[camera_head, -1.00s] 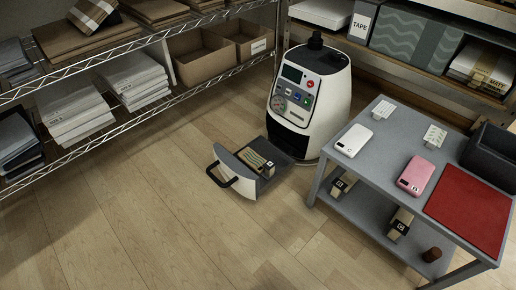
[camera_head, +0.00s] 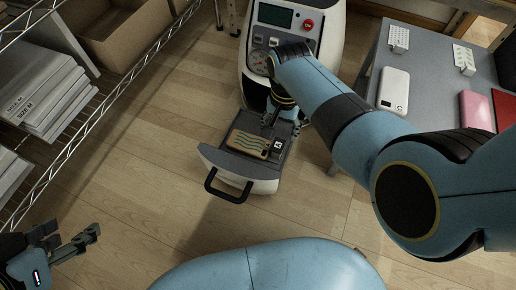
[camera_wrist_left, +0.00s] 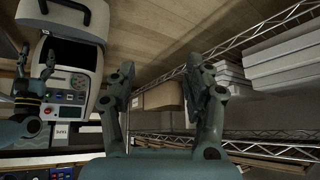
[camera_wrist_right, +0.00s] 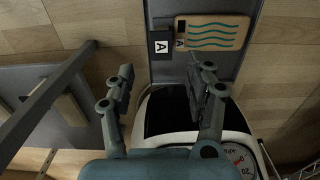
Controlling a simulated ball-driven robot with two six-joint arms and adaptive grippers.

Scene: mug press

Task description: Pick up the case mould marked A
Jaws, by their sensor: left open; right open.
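The case mould marked A (camera_head: 278,147) lies in the pulled-out drawer of the press. A tan case with teal waves (camera_head: 248,143) lies against it; both also show in the right wrist view, the mould's dark block with its white A label (camera_wrist_right: 161,46) and the case (camera_wrist_right: 214,32). My right gripper (camera_head: 272,118) hangs over the drawer, just behind the mould. In the right wrist view its fingers (camera_wrist_right: 163,78) are spread with nothing between them. My left gripper (camera_head: 84,243) is open and empty at the lower left, away from the press; it also shows in its wrist view (camera_wrist_left: 163,90).
The white press (camera_head: 335,40) stands behind its drawer (camera_head: 238,172), whose black handle points toward me. A grey table (camera_head: 397,120) with a white phone (camera_head: 394,88) and a pink one (camera_head: 476,110) is at right. Wire shelving (camera_head: 85,125) stands at left. Floor is clear between.

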